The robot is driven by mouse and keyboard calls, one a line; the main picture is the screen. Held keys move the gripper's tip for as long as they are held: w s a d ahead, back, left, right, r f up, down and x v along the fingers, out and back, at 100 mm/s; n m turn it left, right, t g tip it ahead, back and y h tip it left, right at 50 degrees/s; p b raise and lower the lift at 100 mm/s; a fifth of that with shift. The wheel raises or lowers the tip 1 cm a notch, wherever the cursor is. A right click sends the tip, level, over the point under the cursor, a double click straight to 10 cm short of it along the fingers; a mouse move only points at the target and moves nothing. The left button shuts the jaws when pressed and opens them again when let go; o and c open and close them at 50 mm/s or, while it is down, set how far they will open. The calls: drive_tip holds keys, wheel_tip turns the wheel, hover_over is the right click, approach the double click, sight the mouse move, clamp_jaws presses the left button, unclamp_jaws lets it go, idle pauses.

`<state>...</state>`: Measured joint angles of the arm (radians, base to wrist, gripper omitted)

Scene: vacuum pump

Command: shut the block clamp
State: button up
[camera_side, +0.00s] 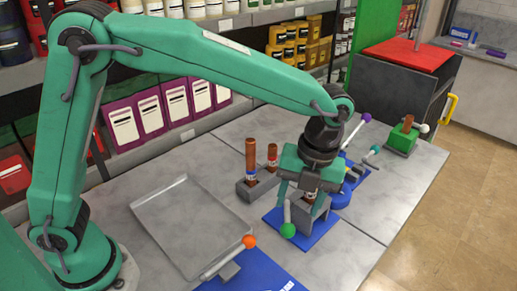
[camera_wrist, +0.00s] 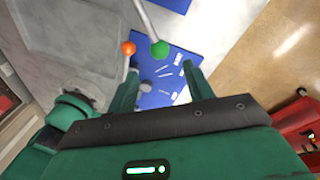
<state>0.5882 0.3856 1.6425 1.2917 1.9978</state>
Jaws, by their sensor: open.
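The block clamp appears to be the grey block (camera_side: 312,211) on a blue plate (camera_side: 291,236), with a brown tube in it under my gripper. Its metal lever ends in a green ball (camera_side: 288,230), low at the front of the plate. In the wrist view the green ball (camera_wrist: 159,49) shows between my fingers, beyond their tips. My gripper (camera_side: 302,203) is open, pointing down over the block and hiding much of it. It also shows in the wrist view (camera_wrist: 160,72). Whether a finger touches the lever, I cannot tell.
An orange-knobbed lever (camera_side: 249,241) on another blue plate stands at the front. A grey holder (camera_side: 258,186) with two brown tubes is behind left. A purple-knobbed lever (camera_side: 366,118) and a green vise-like fixture (camera_side: 401,139) stand behind right. An empty grey tray (camera_side: 190,225) lies left.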

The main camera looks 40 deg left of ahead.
drive_tip(key=c, duration=1)
drive_tip(key=shift+w+d+r+n, duration=0.1)
drive_tip(key=shift+w+n, duration=0.05)
drive_tip(key=shift+n, duration=0.35)
clamp_jaws()
drive_tip(key=w+d+r+n, duration=0.2)
drive_tip(key=w+n, duration=0.1)
drive_tip(key=n, duration=0.7)
drive_tip(key=w+d+r+n, duration=0.2)
drive_tip(key=w+n, duration=0.1)
drive_tip(key=n, duration=0.8)
drive_tip(key=shift+w+d+g, duration=0.2)
drive_tip(key=shift+g, duration=0.1)
